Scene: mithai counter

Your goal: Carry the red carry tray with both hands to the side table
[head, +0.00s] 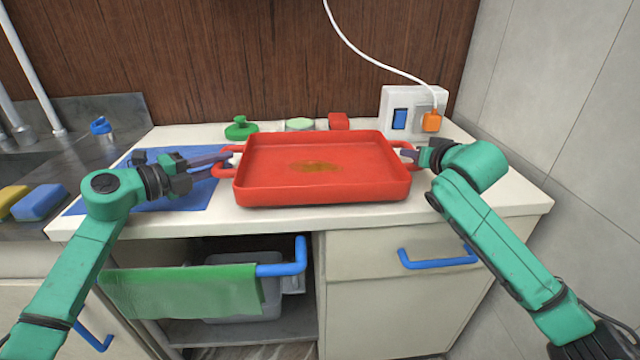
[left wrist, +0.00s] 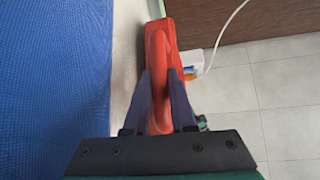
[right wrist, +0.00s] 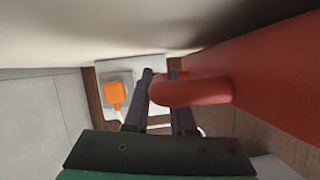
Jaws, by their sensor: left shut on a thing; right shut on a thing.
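The red carry tray (head: 325,190) is at the middle of the counter in the head view, roughly level, with a brownish patch on its floor. Whether its base touches the counter cannot be told. My left gripper (head: 222,160) is shut on the tray's left handle, which shows between its fingers in the left wrist view (left wrist: 160,80). My right gripper (head: 412,154) is at the tray's right handle and shut on it. That handle shows as a red loop by the fingers in the right wrist view (right wrist: 195,91). No side table can be made out in the head view.
Behind the tray stand a green lidded item (head: 240,128), a pale green round thing (head: 299,125), a red block (head: 339,121) and a socket box (head: 400,120) with an orange plug. A blue mat (head: 150,205) lies left. A green cloth (head: 185,291) hangs below on a blue handle.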

